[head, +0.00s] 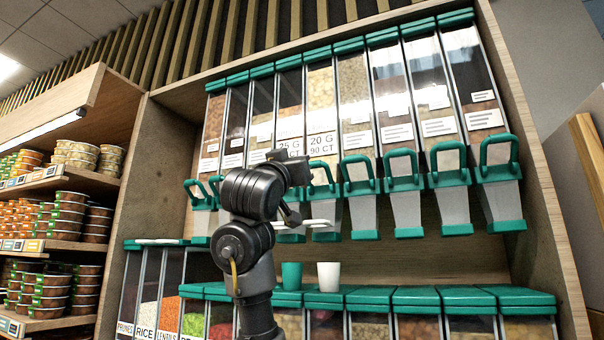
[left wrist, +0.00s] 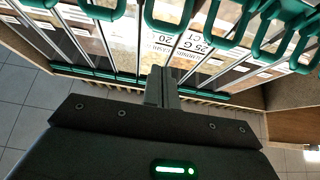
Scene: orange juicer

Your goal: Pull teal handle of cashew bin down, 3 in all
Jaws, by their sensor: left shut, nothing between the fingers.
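The bin of pale nuts (head: 321,88), labelled "20 G 90 CT", is in the middle of the upper row in the head view; its contents look like cashews. Its teal looped handle (head: 322,190) is at the bottom front, partly behind my left arm. In the left wrist view the teal handle (left wrist: 168,24) is at the top, in front of the "20" label. My left gripper (left wrist: 162,72) is shut and empty, its fingers a little below that handle in the picture, with no contact visible. My right gripper is not in view.
Neighbouring bins have similar teal handles (head: 360,176) close on both sides. Below are teal-lidded bins (head: 417,298), with a teal cup (head: 291,275) and a white cup (head: 328,276) on top. Shelves of stacked tubs (head: 68,215) stand left. A wooden side panel (head: 545,200) bounds the right.

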